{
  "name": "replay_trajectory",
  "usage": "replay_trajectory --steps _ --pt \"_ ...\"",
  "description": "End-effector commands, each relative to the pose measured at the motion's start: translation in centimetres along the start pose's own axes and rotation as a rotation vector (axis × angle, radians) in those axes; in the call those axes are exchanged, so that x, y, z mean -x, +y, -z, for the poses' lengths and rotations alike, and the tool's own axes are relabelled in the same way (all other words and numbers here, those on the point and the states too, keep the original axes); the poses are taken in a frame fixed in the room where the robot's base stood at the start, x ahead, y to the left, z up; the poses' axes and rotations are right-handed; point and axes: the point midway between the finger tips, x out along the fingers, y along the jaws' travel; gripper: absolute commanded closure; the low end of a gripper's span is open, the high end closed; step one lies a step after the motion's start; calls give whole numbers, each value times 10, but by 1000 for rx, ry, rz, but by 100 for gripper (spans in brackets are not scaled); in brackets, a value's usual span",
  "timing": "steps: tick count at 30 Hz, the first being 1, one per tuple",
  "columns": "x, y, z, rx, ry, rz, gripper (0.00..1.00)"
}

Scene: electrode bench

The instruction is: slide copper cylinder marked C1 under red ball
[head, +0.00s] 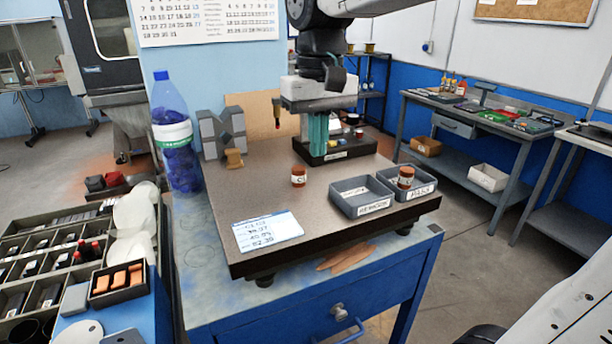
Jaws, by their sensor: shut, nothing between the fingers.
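A copper cylinder (299,177) with a white label stands upright on the dark plate (265,190), left of the grey trays. Its marking is too small to read surely. A second copper cylinder (406,177) with a label stands in the right-hand grey tray. A thin upright probe (277,112) with a reddish part shows behind the first cylinder, in front of a tan board; I cannot clearly make out a red ball. My gripper (318,141) has teal fingers, pointing down, shut and empty. It is above the plate's back part, behind and right of the first cylinder, in front of a black holder.
Two joined grey trays (349,201) sit at the plate's right. A white card (267,231) lies at the front left. The black holder (349,153) and grey V-shaped blocks (222,133) stand at the back. A blue bottle (174,135) stands left. The plate's middle is mostly clear.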

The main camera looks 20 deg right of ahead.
Motion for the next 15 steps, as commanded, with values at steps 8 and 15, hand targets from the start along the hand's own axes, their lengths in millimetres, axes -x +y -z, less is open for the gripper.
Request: replay_trajectory --steps 8,15 --pt "-22 -2 8 -1 -8 0 100" --pt "-74 -2 7 -1 -9 -1 100"
